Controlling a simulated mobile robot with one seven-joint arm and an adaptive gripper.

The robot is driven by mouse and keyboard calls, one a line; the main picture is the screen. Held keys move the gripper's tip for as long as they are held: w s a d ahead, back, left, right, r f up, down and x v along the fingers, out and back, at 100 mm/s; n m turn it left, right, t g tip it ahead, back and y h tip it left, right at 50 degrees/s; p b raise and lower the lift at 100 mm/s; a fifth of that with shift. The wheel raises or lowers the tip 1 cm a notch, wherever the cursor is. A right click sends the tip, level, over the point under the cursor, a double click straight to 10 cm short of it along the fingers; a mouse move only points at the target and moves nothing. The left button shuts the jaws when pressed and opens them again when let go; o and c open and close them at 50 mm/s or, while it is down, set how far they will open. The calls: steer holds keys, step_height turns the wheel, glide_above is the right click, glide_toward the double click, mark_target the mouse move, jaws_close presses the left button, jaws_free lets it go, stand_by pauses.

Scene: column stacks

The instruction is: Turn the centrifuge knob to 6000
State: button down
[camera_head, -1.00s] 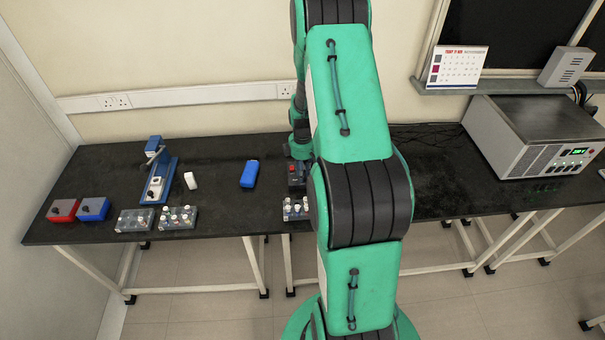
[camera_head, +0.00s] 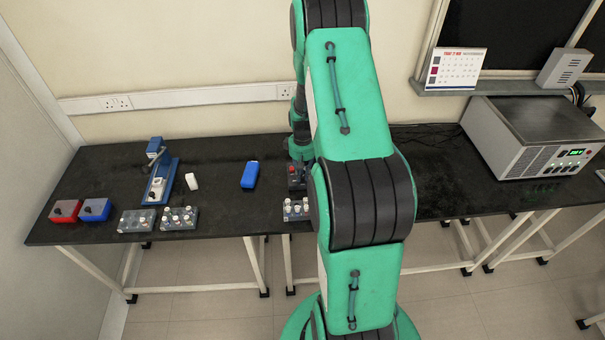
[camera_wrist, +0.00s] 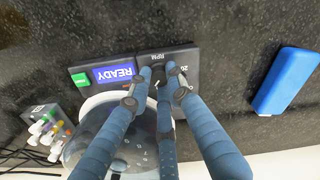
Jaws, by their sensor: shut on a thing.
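The centrifuge's dark control panel (camera_wrist: 115,68) shows in the wrist view, with a blue screen reading "READY", a green button and a dial marked "RPM". The knob (camera_wrist: 158,72) is small and dark and sits at the dial's middle, mostly covered by my fingers. My gripper (camera_wrist: 157,82) has its blue fingers closed around the knob. The knob's pointer and the 6000 mark cannot be made out. A round white bowl with a clear cover (camera_wrist: 95,125) lies below the panel, partly behind the fingers. In the head view my arm hides the gripper and most of the centrifuge.
A blue block (camera_wrist: 287,80) lies right of the panel, also seen in the head view (camera_head: 250,175). A tube rack (camera_wrist: 45,130) stands at left in the wrist view. Racks, red and blue boxes (camera_head: 65,210) and a blue stand (camera_head: 162,180) occupy the bench's left.

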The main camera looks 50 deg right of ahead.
mark_target(302, 176)
steer(key=m, duration=0.4)
steer(key=shift+w+r+m+p, duration=0.1)
steer(key=shift+w+m+p, duration=0.05)
steer(key=shift+m+p, duration=0.15)
steer(key=m, duration=0.5)
steer(key=shift+d, duration=0.1)
steer(key=c, duration=1.7)
jaws_free()
steer(key=shift+o, duration=0.6)
step_height(302, 176, up, 12)
